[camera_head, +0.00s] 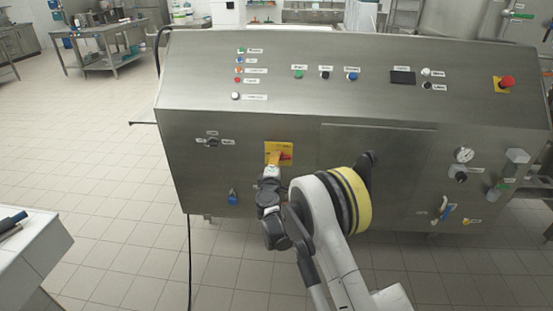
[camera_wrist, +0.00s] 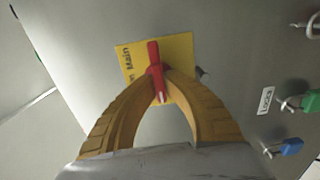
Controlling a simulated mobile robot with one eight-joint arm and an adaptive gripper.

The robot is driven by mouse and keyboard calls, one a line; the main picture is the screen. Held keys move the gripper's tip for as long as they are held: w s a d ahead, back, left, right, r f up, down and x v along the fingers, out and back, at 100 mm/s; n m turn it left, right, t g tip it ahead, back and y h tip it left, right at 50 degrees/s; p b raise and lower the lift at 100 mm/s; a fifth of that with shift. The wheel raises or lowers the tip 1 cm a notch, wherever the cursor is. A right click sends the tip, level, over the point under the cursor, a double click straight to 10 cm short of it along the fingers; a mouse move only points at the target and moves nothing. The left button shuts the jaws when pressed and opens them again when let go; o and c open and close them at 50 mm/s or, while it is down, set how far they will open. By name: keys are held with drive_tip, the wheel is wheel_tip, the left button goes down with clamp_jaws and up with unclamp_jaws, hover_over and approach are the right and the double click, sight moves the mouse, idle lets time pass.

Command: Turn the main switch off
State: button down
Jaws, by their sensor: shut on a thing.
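The main switch is a red handle on a yellow plate (camera_head: 271,147) on the steel front panel, left of centre in the head view. In the wrist view the red handle (camera_wrist: 154,58) stands out from the yellow plate (camera_wrist: 181,47), which carries dark lettering. My gripper (camera_wrist: 158,80) has its two yellow fingers closed on the red handle, one on each side. In the head view my gripper (camera_head: 275,160) covers part of the handle. The handle looks turned at an angle in the head view; its exact setting cannot be read.
A small black selector (camera_head: 212,143) sits left on the panel, and a blue padlock-like part (camera_head: 233,197) below it. A red emergency button (camera_head: 507,82) is at the upper right. A pressure gauge (camera_head: 464,155) is at the right. Open floor lies to the left.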

drive_tip(key=c, duration=1.5)
unclamp_jaws()
drive_tip(key=s, duration=1.2)
drive_tip(key=shift+a, duration=0.15)
